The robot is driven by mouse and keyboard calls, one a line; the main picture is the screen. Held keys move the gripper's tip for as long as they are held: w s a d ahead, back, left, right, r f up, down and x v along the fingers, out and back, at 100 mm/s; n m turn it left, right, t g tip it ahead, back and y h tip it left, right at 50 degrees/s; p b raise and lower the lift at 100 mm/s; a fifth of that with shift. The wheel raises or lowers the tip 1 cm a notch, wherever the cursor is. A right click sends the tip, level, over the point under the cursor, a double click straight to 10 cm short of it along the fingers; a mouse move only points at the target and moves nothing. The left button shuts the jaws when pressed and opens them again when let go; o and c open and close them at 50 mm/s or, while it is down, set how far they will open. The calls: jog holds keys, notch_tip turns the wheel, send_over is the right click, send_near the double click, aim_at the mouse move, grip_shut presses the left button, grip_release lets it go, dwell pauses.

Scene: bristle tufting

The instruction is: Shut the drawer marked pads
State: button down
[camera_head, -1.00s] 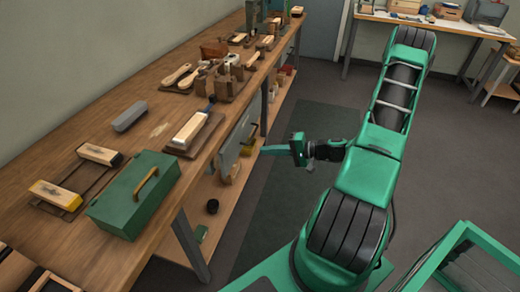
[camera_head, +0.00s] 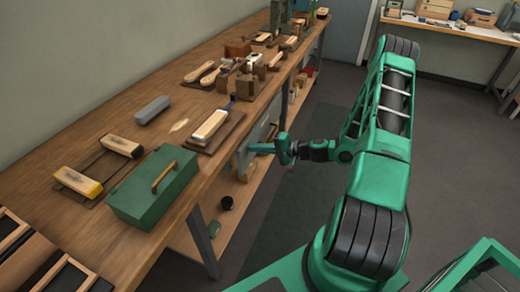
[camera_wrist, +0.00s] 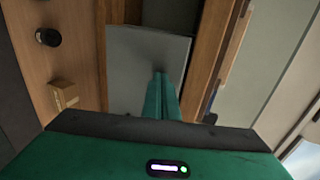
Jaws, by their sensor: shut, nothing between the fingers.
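A grey panel (camera_wrist: 140,60) fills the middle of the wrist view, under the bench top; it looks like a drawer front. I can read no "pads" marking on it. In the head view the grey panel (camera_head: 240,158) shows partly under the bench's front edge, beside my fingertips. My gripper (camera_head: 252,147) is shut and empty, its green fingers pointing left at the panel. In the wrist view the shut fingers (camera_wrist: 162,80) overlap the panel; I cannot tell whether they touch it.
The wooden bench (camera_head: 100,235) carries a green toolbox (camera_head: 150,190), brushes and blocks. A dark cup (camera_head: 227,203) stands on the lower shelf. A bench leg (camera_head: 204,243) stands in front of the shelf. The floor right of the bench has a dark mat (camera_head: 285,210) and looks clear.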

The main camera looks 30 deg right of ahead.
aim_at(245, 145)
jog(key=w+a, duration=0.3)
jog(key=shift+w+r, duration=0.1)
jog(key=shift+w, duration=0.2)
jog(key=shift+a+r, duration=0.1)
